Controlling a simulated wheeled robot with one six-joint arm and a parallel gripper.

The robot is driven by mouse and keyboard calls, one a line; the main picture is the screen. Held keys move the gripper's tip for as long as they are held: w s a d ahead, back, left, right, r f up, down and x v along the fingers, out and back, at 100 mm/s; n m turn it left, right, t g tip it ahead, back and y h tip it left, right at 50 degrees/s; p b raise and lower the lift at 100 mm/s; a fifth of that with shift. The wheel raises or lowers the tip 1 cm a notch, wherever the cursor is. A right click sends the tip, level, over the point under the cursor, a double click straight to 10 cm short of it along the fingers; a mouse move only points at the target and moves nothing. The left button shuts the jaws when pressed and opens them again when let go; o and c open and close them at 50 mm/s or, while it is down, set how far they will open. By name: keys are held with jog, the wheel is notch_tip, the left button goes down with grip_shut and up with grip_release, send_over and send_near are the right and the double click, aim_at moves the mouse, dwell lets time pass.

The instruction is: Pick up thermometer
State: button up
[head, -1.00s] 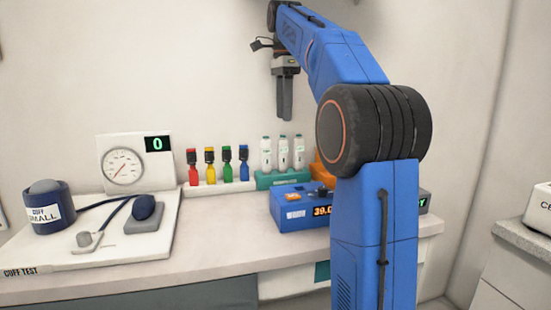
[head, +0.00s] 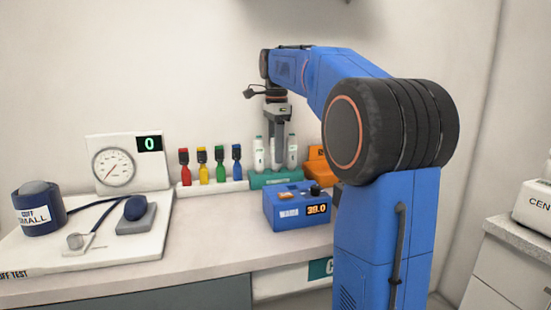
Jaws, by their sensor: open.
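Several slim white thermometer-like sticks stand upright in a green rack (head: 262,181) at the back of the counter. The left one (head: 258,153) and the right one (head: 292,152) show on either side of my fingers. The middle one is mostly hidden behind them. My gripper (head: 278,165) points straight down, open and empty, its fingers in front of the middle stick. I cannot tell whether the fingers touch it or how far in front they are.
An orange holder (head: 317,161) is to the right. Colored bottles (head: 220,164) stand left of the rack. A gauge board (head: 125,163) and cuff (head: 37,210) fill the left.

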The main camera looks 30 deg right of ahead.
aim_at(275, 170)
jog(key=shift+a+f, duration=0.1)
jog(key=shift+f, duration=1.6)
grip_shut()
jog(key=shift+r, duration=7.5)
